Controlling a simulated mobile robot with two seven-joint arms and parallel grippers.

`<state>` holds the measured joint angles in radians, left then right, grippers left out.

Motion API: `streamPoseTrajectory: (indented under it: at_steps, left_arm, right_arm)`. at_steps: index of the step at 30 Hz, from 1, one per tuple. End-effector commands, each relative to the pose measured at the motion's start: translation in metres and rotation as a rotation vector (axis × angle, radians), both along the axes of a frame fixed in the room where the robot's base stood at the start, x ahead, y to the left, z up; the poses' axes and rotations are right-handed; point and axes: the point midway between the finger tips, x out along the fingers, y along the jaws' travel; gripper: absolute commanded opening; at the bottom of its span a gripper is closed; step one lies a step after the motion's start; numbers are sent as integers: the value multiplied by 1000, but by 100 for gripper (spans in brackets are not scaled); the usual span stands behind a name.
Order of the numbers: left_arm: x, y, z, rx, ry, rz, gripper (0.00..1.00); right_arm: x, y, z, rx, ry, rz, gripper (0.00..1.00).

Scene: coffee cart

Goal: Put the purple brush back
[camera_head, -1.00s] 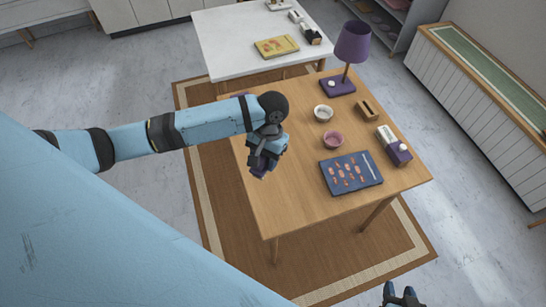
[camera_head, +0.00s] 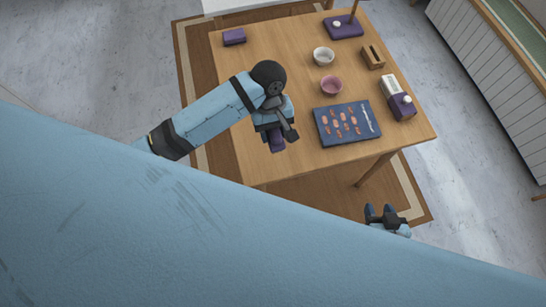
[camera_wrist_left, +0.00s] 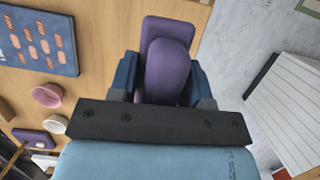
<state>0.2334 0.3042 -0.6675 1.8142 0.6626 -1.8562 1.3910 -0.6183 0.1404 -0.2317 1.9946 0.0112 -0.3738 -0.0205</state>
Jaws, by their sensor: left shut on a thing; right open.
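My left gripper (camera_head: 276,130) is shut on the purple brush (camera_head: 278,145) and holds it over the left front part of the wooden table. In the left wrist view the brush (camera_wrist_left: 168,72) sits between the two blue fingers (camera_wrist_left: 162,80); a long rounded purple part lies over a wider purple part behind it. Whether it touches the table cannot be told. My right gripper (camera_head: 383,212) is open and empty, beyond the table's front edge. The place the brush came from is not clear in these views.
The left middle is clear.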

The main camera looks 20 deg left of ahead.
Motion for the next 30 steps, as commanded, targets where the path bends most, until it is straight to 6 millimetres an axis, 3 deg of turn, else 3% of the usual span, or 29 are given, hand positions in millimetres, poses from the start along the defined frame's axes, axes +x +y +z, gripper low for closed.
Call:
streamPoseTrajectory:
  at_steps: [6, 12, 25, 30]
  left_arm:
    - [-1, 1, -61, 3, 5, -3, 25]
    - [-1, 0, -107, 1, 2, -4, 25]
    - [0, 1, -157, 2, 1, -4, 25]
    - [0, 1, -164, 0, -1, -5, 25]
  right_arm:
    - [1, 3, 2, 6, -4, -2, 43]
    - [0, 1, -2, 3, 1, -4, 43]
    - [0, -1, -6, -1, 5, -5, 43]
    - [1, -1, -4, 0, 0, -4, 43]
